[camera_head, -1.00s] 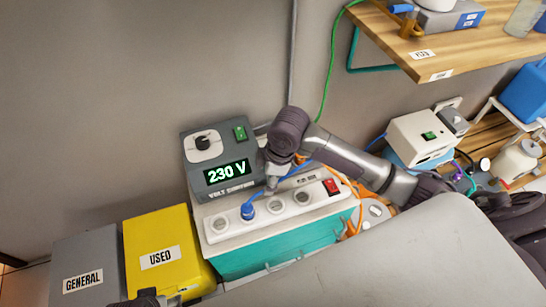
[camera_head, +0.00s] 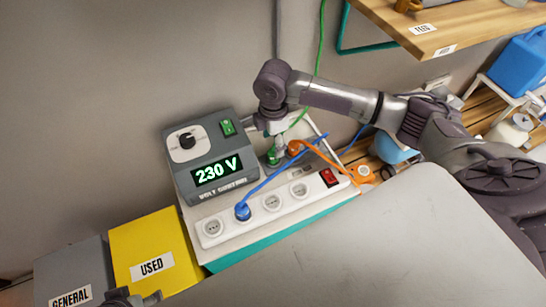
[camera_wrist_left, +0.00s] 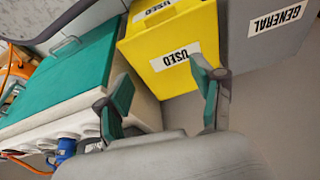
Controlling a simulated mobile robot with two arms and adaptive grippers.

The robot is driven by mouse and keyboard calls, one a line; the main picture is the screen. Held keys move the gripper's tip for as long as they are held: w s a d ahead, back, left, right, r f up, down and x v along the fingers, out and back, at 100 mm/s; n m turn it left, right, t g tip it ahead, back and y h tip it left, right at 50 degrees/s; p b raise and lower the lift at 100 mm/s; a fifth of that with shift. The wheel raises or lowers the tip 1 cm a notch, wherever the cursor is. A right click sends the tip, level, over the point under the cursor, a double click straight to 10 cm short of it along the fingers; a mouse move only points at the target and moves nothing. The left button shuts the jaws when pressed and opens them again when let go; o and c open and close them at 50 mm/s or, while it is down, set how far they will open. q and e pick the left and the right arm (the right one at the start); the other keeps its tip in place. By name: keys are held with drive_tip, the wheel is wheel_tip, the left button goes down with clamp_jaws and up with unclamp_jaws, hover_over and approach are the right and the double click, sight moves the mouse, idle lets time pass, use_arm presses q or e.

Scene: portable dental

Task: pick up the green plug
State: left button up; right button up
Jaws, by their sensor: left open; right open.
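The green plug (camera_head: 273,157) stands behind the white power strip, next to the voltage unit, with a green cord running up the wall. My right gripper (camera_head: 272,146) is above it, pointing down. Its fingers are small and partly hidden here, and I cannot tell whether they touch the plug. It is open. My left gripper (camera_head: 134,298) is at the bottom edge of the head view. In the left wrist view it is open and empty (camera_wrist_left: 163,84), in front of the yellow box.
The power strip (camera_head: 325,192) holds a blue plug (camera_head: 242,211). An orange plug (camera_head: 295,148) is just right of the green one. The voltage unit (camera_head: 211,155) reads 230 V. A yellow USED box (camera_head: 150,245) and a grey GENERAL box (camera_head: 72,268) stand left. A wooden shelf (camera_head: 440,22) overhangs at right.

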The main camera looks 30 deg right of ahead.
sight(273, 150)
drive_tip(key=shift+f, duration=0.4)
wheel_tip(273, 150, down, 5)
drive_tip(key=shift+r+b, duration=0.1)
drive_tip(key=shift+b, duration=1)
use_arm(q)
drive_tip(key=shift+s, duration=0.35)
use_arm(e)
drive_tip(key=shift+r, duration=0.1)
clamp_jaws()
use_arm(q)
drive_tip(key=shift+r, duration=0.1)
